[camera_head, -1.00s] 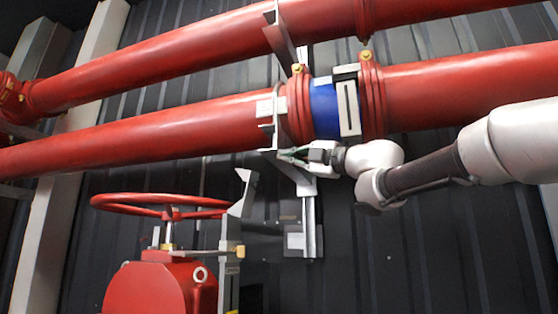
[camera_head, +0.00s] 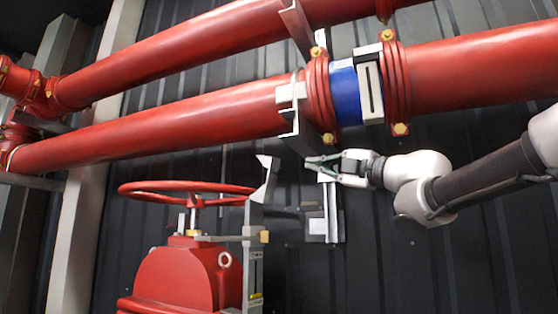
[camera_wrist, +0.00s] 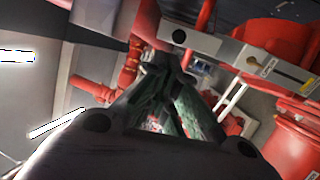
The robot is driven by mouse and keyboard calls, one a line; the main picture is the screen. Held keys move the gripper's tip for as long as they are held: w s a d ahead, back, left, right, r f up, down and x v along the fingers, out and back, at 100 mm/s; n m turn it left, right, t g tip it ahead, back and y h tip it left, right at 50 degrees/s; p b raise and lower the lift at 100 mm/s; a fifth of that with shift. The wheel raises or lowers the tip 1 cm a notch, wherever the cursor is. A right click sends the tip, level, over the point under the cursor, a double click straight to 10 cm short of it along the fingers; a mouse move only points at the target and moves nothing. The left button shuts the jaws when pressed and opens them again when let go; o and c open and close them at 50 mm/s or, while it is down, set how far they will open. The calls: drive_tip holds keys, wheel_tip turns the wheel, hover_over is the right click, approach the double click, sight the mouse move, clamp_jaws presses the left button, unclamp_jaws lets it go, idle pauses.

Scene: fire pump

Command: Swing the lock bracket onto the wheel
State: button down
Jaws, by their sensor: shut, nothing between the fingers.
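The red handwheel (camera_head: 185,187) sits on top of a red valve body (camera_head: 183,272) at lower centre-left in the head view. The grey lock bracket (camera_head: 266,180) stands upright beside the wheel's right rim, its angled top above the rim level. It appears apart from the wheel. My gripper (camera_head: 308,163) is shut and empty, a little right of the bracket's top and just under the lower pipe. It seems clear of the bracket. In the wrist view the closed fingertips (camera_wrist: 170,62) point toward a grey bar with a dark hole, perhaps part of the bracket.
Two large red pipes run across the upper head view; the lower pipe (camera_head: 180,125) has a blue band (camera_head: 345,95). A grey pipe support (camera_head: 300,135) and wall rail (camera_head: 331,210) are close to my gripper. The dark wall (camera_head: 400,270) at lower right is clear.

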sight(277, 159)
drive_tip(key=x, duration=1.4)
drive_tip(key=shift+a, duration=0.1)
drive_tip(key=w+a+r, duration=0.4)
drive_tip(key=a, duration=0.1)
drive_tip(key=shift+r, duration=0.25)
idle(0.8)
idle(0.4)
